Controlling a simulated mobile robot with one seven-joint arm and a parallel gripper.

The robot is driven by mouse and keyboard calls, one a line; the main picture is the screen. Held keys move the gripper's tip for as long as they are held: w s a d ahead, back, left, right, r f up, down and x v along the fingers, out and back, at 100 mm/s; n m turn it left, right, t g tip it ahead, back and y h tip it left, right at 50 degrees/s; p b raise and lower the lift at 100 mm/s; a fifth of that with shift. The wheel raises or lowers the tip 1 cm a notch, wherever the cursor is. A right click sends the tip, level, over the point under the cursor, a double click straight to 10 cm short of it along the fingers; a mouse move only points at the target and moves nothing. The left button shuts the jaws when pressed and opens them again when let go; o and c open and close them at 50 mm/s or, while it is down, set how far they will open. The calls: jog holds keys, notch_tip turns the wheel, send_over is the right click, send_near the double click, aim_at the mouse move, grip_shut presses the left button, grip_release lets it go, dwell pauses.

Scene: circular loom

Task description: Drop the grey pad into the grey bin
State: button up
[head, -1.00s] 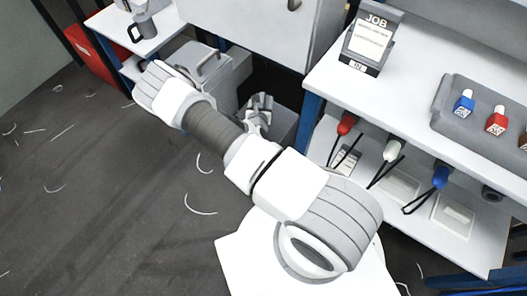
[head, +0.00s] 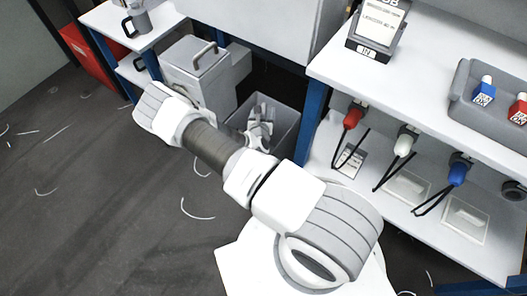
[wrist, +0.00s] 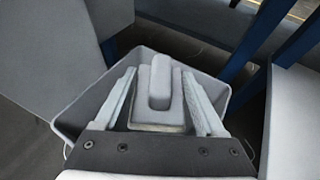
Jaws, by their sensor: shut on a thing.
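My gripper (wrist: 159,76) has one pale finger on each side of the grey pad (wrist: 160,90) in the wrist view. The pad is a flat block with a rounded raised grip on top. My gripper is shut on it. The grey bin (head: 288,113) stands on the floor below the bench in the head view, partly behind my arm. In the wrist view, the bin's walls (wrist: 72,116) surround the pad and fingers from this angle. I cannot tell how deep the pad is. Pale grey shapes inside the bin in the head view are unclear.
A grey lidded box (head: 196,72) stands left of the bin. A blue bench leg (head: 312,112) is close on the bin's right. A mug (head: 137,22) sits on the left shelf. Red, white and blue tools hang under the right bench. Open floor lies at left.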

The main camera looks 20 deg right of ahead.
jog(key=o, duration=1.4)
jog(key=shift+r, duration=0.1)
jog(key=p+v, duration=0.5)
jog(key=v, duration=1.2)
jog(key=shift+s, duration=0.2)
